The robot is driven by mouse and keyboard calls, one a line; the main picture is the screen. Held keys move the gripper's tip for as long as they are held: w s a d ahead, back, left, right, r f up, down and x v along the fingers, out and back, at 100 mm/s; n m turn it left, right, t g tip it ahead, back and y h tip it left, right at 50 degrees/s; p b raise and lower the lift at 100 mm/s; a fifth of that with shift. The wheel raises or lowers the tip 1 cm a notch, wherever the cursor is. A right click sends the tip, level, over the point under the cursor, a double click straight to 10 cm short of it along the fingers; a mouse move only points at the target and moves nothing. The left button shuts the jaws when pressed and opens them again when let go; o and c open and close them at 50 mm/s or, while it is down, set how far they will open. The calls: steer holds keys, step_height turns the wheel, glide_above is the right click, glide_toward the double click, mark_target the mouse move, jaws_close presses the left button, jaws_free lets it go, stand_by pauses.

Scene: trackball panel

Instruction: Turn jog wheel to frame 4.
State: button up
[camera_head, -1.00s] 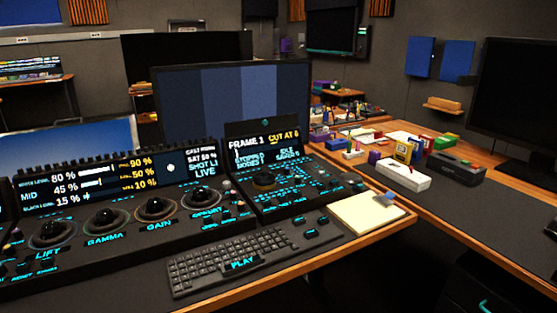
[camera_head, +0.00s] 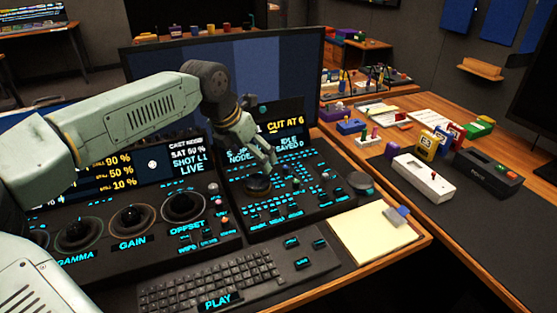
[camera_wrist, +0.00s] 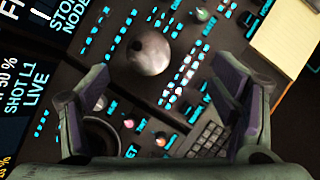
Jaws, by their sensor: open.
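The jog wheel (camera_head: 258,186) is a dark round dial on the right-hand control panel, below its small screen. In the wrist view the jog wheel (camera_wrist: 149,52) shows as a grey disc, top centre, beyond the fingertips. My gripper (camera_head: 262,162) hangs above the wheel in the head view, pointing down. In the wrist view my gripper (camera_wrist: 165,75) has its two fingers wide apart and nothing between them; they look clear of the wheel.
Grading dials, including the offset dial (camera_head: 184,207), stand left of the wheel. A keyboard (camera_head: 210,279) lies in front, and a notepad (camera_head: 375,237) at right. A large monitor (camera_head: 290,70) rises behind. Small buttons crowd around the wheel.

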mark_target(257, 181)
steer(key=shift+y, duration=0.3)
steer(key=p+x, duration=0.1)
steer(key=x, duration=0.2)
steer(key=a+x, duration=0.1)
steer(key=x, duration=0.3)
steer(key=p+x, duration=0.1)
steer(key=x, duration=0.3)
steer(key=shift+a+f+p, duration=0.2)
steer(key=shift+a+p, duration=0.15)
steer(key=c, duration=1.2)
steer(key=shift+o, duration=0.2)
